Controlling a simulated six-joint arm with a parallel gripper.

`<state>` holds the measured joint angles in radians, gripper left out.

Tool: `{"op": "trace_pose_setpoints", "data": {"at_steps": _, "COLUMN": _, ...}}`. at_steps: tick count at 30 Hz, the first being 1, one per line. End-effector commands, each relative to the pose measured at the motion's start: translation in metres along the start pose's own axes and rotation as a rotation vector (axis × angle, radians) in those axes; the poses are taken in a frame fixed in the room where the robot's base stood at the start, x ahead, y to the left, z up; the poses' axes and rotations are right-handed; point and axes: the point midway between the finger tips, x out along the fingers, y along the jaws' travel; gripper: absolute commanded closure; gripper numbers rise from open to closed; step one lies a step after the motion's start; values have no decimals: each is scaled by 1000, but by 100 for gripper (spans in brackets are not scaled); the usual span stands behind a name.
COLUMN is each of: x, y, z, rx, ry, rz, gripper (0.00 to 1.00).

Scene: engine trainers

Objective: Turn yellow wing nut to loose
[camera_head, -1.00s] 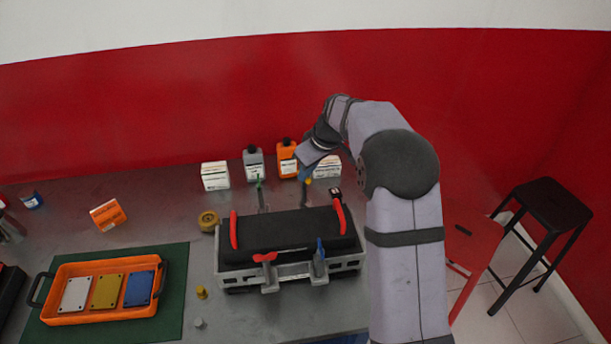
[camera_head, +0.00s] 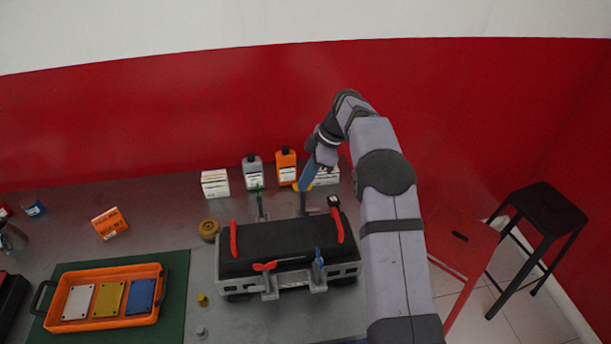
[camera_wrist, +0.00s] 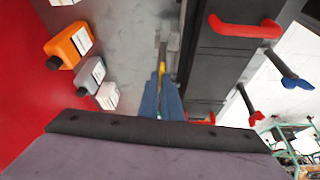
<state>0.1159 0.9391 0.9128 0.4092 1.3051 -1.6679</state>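The yellow wing nut (camera_head: 296,187) is at the back of the engine trainer, on top of a grey clamp post right of the green wing nut (camera_head: 257,187). Only a small piece of it shows in the head view. My gripper (camera_head: 304,186) reaches down to it from above. In the wrist view, the blue fingers (camera_wrist: 162,82) are close together and a narrow yellow part of the wing nut (camera_wrist: 162,66) shows between and beyond their tips. The fingers look closed on it and hide most of it.
The trainer's black cover (camera_head: 285,240) has two raised red handles. Red (camera_head: 264,267) and blue (camera_head: 319,257) wing nuts stand at its front. Orange (camera_head: 286,167) and grey (camera_head: 252,172) bottles and white boxes stand close behind. An orange tray (camera_head: 98,323) lies at left.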

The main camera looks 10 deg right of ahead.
Motion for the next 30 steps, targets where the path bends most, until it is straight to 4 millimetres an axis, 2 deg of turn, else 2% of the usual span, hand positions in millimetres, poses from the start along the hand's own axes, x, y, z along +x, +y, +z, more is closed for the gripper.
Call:
{"op": "trace_pose_setpoints", "data": {"at_steps": 20, "x": 4, "y": -2, "z": 3, "rx": -66, "ry": -5, "rz": -38, "gripper": 100}}
{"op": "trace_pose_setpoints", "data": {"at_steps": 23, "x": 4, "y": -2, "z": 3, "rx": -65, "ry": -5, "rz": -38, "gripper": 77}}
{"op": "trace_pose_setpoints", "data": {"at_steps": 30, "x": 2, "y": 0, "z": 2, "rx": -66, "ry": -3, "rz": -32, "gripper": 77}}
